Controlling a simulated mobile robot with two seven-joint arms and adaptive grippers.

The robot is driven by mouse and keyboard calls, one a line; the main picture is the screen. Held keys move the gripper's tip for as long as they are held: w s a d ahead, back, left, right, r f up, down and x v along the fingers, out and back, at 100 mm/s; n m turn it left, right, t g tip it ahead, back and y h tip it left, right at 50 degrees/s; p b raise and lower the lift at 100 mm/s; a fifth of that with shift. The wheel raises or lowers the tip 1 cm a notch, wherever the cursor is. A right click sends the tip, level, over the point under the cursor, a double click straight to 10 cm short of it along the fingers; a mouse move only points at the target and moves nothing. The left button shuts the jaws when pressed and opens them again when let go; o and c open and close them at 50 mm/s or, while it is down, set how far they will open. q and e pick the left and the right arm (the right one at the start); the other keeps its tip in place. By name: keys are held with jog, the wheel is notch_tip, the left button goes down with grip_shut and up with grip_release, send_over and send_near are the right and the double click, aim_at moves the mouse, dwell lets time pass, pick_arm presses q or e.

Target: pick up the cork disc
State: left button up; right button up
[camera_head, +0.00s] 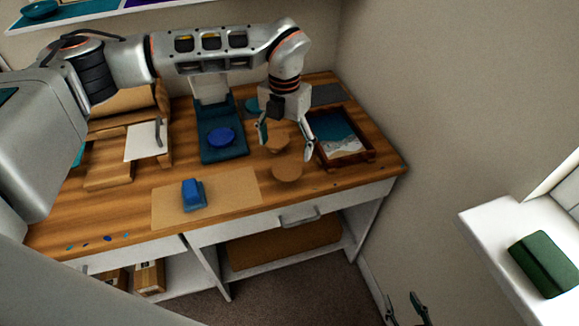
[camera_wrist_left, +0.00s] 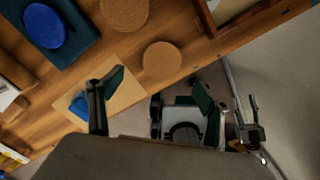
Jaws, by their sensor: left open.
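A round cork disc (camera_head: 288,168) lies flat on the wooden worktop, near its front right part. It shows whole in the left wrist view (camera_wrist_left: 162,60). A second cork disc (camera_head: 279,146) lies just behind it, partly hidden by my left gripper in the head view; its edge is cut off in the left wrist view (camera_wrist_left: 124,10). My left gripper (camera_head: 286,146) is open and empty above the discs, fingers pointing down and wide apart. My right gripper (camera_head: 403,300) is at the bottom edge of the head view, away from the table, its fingers apart with nothing visible between them.
A dark-framed tray (camera_head: 365,156) stands right of the discs. A teal scale-like stand (camera_head: 222,155) with a blue round piece (camera_head: 221,137) stands left. A blue block (camera_head: 193,194) rests on a tan mat (camera_head: 237,187) in front. Wooden boards (camera_head: 108,172) lie further left. The wall bounds the right side.

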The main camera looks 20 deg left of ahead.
aim_at(287, 169)
pick_arm(q)
jog(key=shift+w+d+f+p, duration=0.1)
jog(key=shift+f+p, duration=0.1)
jog(key=shift+f, duration=1.65)
jog(key=shift+w+d+f+p, duration=0.1)
jog(key=shift+f+p, duration=0.1)
jog(key=shift+f, duration=1.6)
jog(key=shift+f, duration=0.25)
jog(key=c, duration=0.8)
